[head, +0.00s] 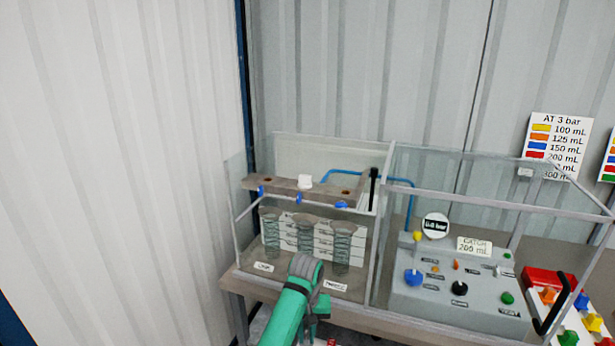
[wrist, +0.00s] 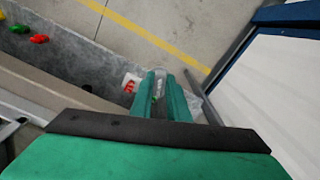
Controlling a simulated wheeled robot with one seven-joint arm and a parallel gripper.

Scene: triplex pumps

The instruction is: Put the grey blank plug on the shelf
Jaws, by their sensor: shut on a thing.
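My gripper (wrist: 163,95) shows in the wrist view with its two green fingers close together. A small pale grey piece (wrist: 160,76) sits between the fingertips; it looks like the grey blank plug, mostly hidden by the fingers. In the head view my green arm bends at a grey joint in front of the clear tank, with the hand low at the bottom edge. The plug cannot be made out there. No surface in either view can be clearly told as the shelf.
A grey control panel (head: 455,295) stands at right, beside a red tray (head: 548,277). In the wrist view, a red-and-white item (wrist: 130,83) lies near the fingers; floor lies beyond.

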